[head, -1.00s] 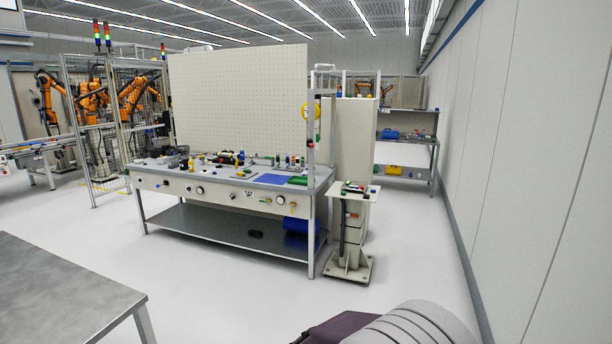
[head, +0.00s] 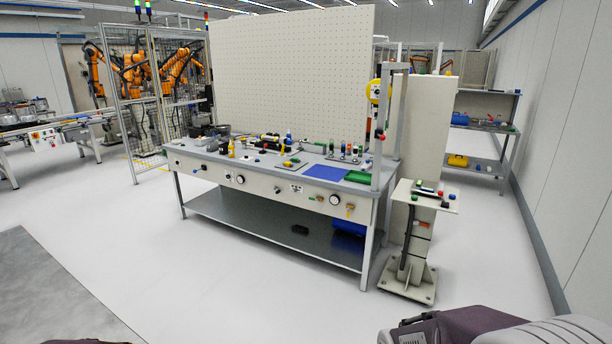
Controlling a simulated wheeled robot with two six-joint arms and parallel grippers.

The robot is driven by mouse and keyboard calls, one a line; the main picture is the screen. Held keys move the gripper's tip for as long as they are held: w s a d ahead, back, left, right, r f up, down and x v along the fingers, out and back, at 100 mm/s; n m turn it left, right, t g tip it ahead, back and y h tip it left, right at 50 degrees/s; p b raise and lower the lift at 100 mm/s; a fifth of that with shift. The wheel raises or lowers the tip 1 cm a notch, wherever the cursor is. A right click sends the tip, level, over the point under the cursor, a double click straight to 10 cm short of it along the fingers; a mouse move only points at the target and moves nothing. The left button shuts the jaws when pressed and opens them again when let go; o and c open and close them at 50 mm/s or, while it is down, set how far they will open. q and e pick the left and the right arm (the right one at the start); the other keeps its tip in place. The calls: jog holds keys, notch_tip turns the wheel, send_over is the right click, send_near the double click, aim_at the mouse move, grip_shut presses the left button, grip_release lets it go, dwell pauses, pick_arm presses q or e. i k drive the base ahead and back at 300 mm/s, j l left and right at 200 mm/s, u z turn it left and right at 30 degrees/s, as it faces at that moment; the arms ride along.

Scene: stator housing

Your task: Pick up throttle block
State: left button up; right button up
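The workbench (head: 270,187) stands ahead with many small parts on its top, backed by a white pegboard. I cannot tell which of these small parts is the throttle block. A blue mat (head: 325,173) and a green mat (head: 358,178) lie near the bench's right end. Part of my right arm shows at the lower right edge, far from the bench. No gripper fingers of mine are in the picture.
A pedestal (head: 408,240) with small parts on top stands right of the bench. A wall runs along the right. Fenced orange robots (head: 180,62) are at the back left. The floor before the bench is clear.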

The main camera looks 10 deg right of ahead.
aim_at(365, 167)
jog(key=i, duration=0.7)
jog(key=i+z, duration=0.1)
jog(key=i, duration=0.55)
jog(key=i+j, duration=0.15)
jog(key=i, duration=0.55)
jog(key=i+z, duration=0.1)
jog(key=i, duration=0.6)
jog(key=i+j, duration=0.2)
jog(key=i, duration=0.45)
jog(key=i+z, duration=0.25)
jog(key=i, duration=0.4)
jog(key=i+z, duration=0.3)
jog(key=i, duration=0.3)
